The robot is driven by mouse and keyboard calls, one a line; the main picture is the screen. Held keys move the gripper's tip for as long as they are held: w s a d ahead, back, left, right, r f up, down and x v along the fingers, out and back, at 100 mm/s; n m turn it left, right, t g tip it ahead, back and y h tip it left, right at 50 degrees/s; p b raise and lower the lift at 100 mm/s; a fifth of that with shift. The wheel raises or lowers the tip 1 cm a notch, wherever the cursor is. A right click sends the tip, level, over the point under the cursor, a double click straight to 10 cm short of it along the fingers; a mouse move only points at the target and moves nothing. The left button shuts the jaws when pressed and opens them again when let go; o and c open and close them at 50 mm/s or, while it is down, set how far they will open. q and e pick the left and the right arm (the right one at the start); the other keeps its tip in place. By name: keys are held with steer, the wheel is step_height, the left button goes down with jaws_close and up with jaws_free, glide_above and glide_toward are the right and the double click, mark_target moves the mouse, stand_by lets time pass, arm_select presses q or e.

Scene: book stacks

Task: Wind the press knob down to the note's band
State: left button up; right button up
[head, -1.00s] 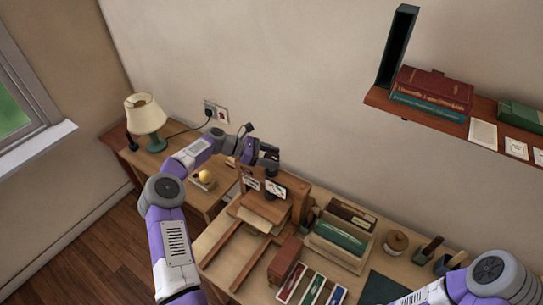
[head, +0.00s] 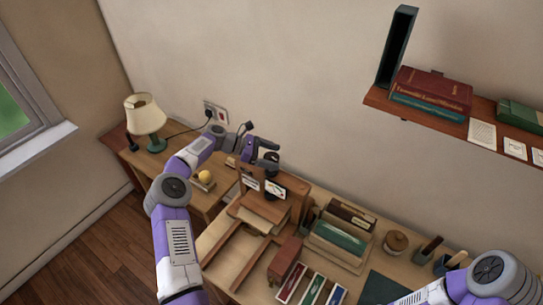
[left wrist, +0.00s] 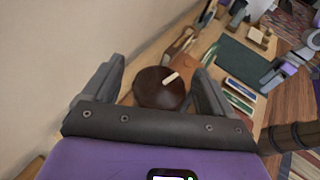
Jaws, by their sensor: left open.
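The wooden press (head: 294,207) stands on the desk, with a gauge (head: 275,188) and a small note card (head: 250,180) on its front. My left gripper (head: 270,157) is at the top of the press, open. In the left wrist view, the round dark brown knob (left wrist: 152,92) with a pale pointer mark (left wrist: 171,78) lies between the spread fingers of my left gripper (left wrist: 162,80). A gap shows on both sides of the knob. In the head view the gripper largely hides the knob. My right arm is at the lower right; its gripper is not clear.
A lamp (head: 145,115) and a yellow ball (head: 205,176) stand to the left. A wall shelf (head: 385,101) hangs at upper right.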

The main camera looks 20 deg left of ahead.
arm_select(q)
steer(key=shift+f, duration=0.1)
arm_select(e)
steer(key=shift+f+b, duration=0.3)
steer(key=shift+f, duration=0.05)
arm_select(q)
steer(key=v, duration=0.7)
steer(key=shift+a+r, duration=0.2)
steer(key=shift+a, duration=0.05)
